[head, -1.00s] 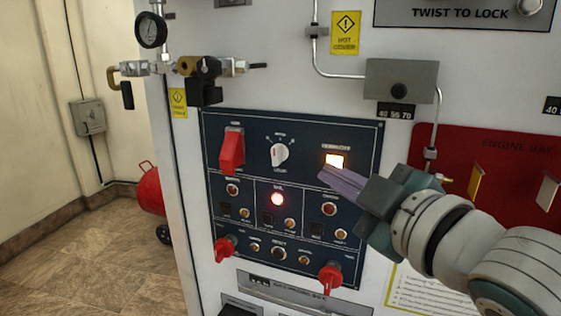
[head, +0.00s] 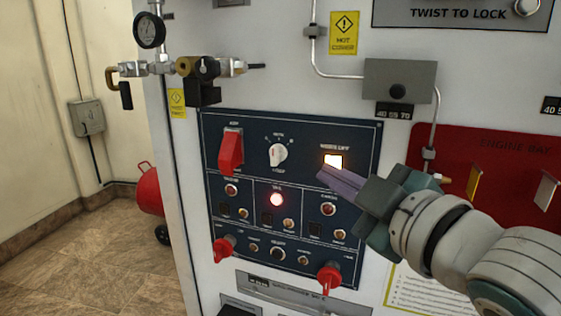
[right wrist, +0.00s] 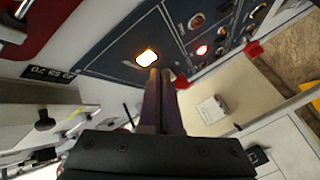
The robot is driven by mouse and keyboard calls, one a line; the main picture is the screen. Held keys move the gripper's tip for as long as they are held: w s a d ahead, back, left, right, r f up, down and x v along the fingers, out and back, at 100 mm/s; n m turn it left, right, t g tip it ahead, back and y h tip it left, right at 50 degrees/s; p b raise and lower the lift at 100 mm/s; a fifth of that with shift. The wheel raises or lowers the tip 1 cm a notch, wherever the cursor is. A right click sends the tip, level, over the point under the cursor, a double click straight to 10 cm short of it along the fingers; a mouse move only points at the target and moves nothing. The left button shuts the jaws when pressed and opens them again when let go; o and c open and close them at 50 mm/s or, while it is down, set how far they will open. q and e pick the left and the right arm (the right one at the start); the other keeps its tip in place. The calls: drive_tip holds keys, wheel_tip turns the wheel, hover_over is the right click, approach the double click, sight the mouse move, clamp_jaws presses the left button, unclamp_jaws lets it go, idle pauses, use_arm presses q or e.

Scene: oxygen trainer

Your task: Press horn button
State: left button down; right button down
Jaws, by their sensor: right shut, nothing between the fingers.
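A dark blue control panel (head: 250,150) on the white cabinet carries several buttons and switches. A lit square button (head: 332,160) glows whitish-orange at its upper right; its label is too blurred to read, so I cannot tell if it is the horn button. My right gripper (head: 323,173) is shut and empty, its purple fingertips just below and beside the lit button. In the right wrist view, the lit button (right wrist: 147,57) shows close ahead of the shut fingers (right wrist: 160,74); I cannot tell whether they touch. My left gripper is not in view.
A red switch (head: 231,150) and a white rotary knob (head: 278,154) sit left of the lit button. A round red light (head: 277,199) glows below. Two red knobs (head: 224,247) (head: 329,278) stick out low. A gauge with valves (head: 150,30) protrudes at upper left.

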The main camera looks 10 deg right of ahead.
drive_tip(key=shift+w, duration=0.1)
idle(0.7)
drive_tip(key=shift+w+d, duration=0.25)
drive_tip(key=shift+w, duration=0.05)
drive_tip(key=shift+w+d, duration=0.2)
drive_tip(key=shift+w, duration=0.1)
idle(0.7)
idle(0.3)
drive_tip(key=shift+s+a+p, duration=0.45)
drive_tip(key=shift+s, duration=0.2)
drive_tip(key=shift+s, duration=0.1)
